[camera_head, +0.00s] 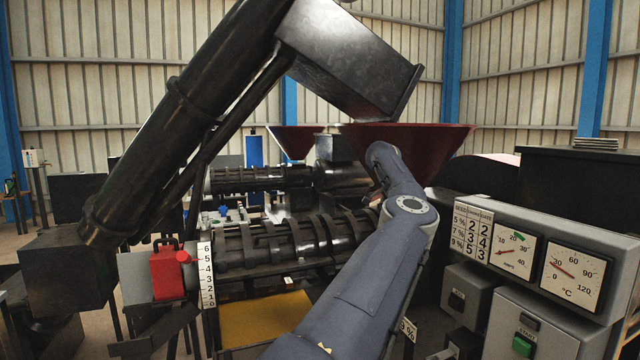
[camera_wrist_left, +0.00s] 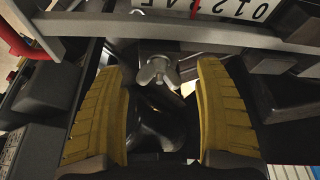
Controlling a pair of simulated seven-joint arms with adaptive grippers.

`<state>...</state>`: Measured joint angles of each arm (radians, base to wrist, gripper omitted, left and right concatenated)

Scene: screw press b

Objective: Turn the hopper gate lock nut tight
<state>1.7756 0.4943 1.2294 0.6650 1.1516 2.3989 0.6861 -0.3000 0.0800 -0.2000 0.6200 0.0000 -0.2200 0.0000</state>
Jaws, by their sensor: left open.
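In the left wrist view, the lock nut (camera_wrist_left: 157,72) is a pale metal wing nut with two rounded ears. It sits below a metal bar (camera_wrist_left: 210,37) and a white number scale (camera_wrist_left: 225,8). My left gripper (camera_wrist_left: 160,80) is open, with one ribbed yellow finger on each side of the nut in the picture. Neither finger visibly touches it, and the depth between them is hard to tell. In the head view, one of my arms reaches up toward the dark red hopper (camera_head: 405,140). The nut and the gripper fingers cannot be made out there. My right gripper is not seen.
The ribbed press barrel (camera_head: 300,240) lies left of my arm. A large dark chute (camera_head: 180,110) slants above it. A grey control cabinet (camera_head: 560,240) with gauges stands at right. In the wrist view, dark blocks (camera_wrist_left: 290,95) flank the gripper's right side.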

